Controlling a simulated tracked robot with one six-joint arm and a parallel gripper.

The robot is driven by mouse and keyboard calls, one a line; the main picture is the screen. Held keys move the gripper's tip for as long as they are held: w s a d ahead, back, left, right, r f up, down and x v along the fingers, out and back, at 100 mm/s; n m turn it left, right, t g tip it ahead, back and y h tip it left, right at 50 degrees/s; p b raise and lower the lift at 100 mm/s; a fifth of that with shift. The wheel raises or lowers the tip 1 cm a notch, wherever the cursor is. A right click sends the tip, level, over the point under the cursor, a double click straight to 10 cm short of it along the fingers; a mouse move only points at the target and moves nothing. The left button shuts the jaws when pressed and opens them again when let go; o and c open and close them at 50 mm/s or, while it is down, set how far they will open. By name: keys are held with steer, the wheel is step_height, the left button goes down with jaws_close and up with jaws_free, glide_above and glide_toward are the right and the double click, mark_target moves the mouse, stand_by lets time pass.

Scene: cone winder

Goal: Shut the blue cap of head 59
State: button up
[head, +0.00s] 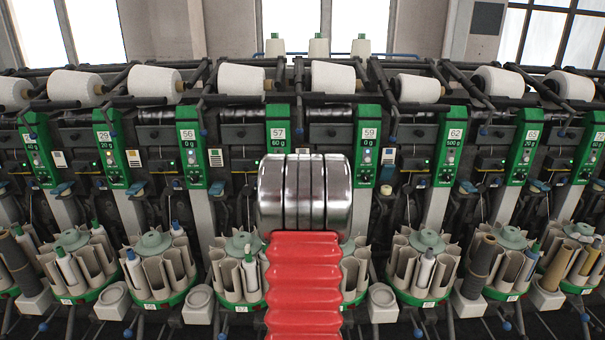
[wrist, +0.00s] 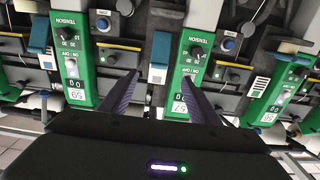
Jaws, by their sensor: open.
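The green panel of head 59 (head: 368,145) stands just right of my arm in the head view. In the wrist view, turned upside down, the same panel (wrist: 75,95) is at the left. A blue cap (wrist: 40,35) sits beside it at the upper left; it looks like head 59's, but I cannot tell how far it is open. My gripper (wrist: 160,79) is open and empty, its dark fingers pointing at the gap between panels 59 and 57. No finger visibly touches the cap. In the head view my arm hides the gripper.
Head 57's panel (wrist: 180,100) is behind the right finger, and another blue cap (wrist: 160,50) lies beyond the fingertips. Head 62's panel (head: 449,145) stands to the right in the head view. White cones (head: 333,82) line the top, and green-based bobbin magazines (head: 422,270) stand below.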

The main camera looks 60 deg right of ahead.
steer(key=shift+x, duration=6.9)
steer(key=shift+c, duration=0.5)
